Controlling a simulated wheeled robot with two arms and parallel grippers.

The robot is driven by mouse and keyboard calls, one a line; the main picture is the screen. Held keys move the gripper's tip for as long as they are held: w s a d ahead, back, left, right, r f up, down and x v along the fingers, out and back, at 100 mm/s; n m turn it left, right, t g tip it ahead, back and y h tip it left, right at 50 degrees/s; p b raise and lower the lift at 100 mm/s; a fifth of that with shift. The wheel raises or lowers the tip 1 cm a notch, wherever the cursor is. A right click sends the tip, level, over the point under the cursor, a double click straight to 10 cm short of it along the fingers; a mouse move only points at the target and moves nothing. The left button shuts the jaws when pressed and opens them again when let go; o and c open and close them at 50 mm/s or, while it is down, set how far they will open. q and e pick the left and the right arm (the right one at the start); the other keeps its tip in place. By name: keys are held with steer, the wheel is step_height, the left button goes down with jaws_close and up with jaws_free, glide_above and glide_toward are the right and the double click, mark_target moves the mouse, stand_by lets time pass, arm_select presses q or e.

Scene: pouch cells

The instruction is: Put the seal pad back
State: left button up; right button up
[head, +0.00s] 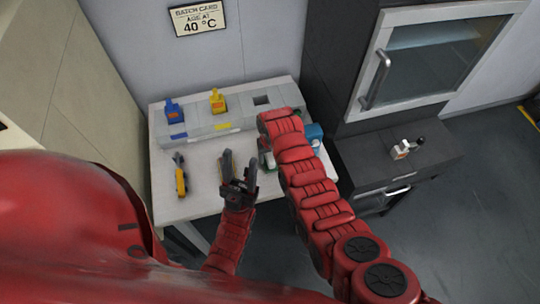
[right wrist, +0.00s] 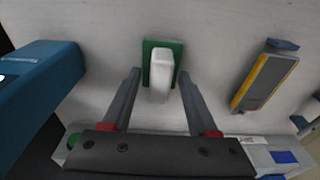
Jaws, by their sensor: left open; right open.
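A green pad with a white upright block on it, which looks like the seal pad, lies on the table in the right wrist view (right wrist: 162,68). In the head view it is mostly hidden behind my right arm, with a bit of green and white showing (head: 265,160). My right gripper (right wrist: 159,76) is open, its fingers on either side of the white block, with gaps visible; I cannot tell its height above the pad. My left gripper (head: 238,166) is open and empty over the table's front part.
A grey rack (head: 200,128) along the table's back holds a blue piece (head: 174,111) and a yellow piece (head: 217,101); a dark square recess (head: 262,100) is empty. A yellow-and-dark tool (head: 181,176) lies at left. A teal block (right wrist: 35,80) stands beside my right gripper.

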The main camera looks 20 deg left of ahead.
mark_target(270, 158)
steer(key=shift+r, duration=0.5)
steer(key=r+b, duration=0.1)
steer(key=r, duration=0.1)
steer(key=r+b, duration=0.1)
steer(key=r, duration=0.2)
steer(key=s+r+b, duration=0.1)
steer(key=r, duration=0.2)
steer(key=shift+d, duration=0.25)
steer(key=r+p, duration=0.3)
steer(key=shift+s+d+r, duration=0.1)
steer(key=shift+s+d, duration=0.1)
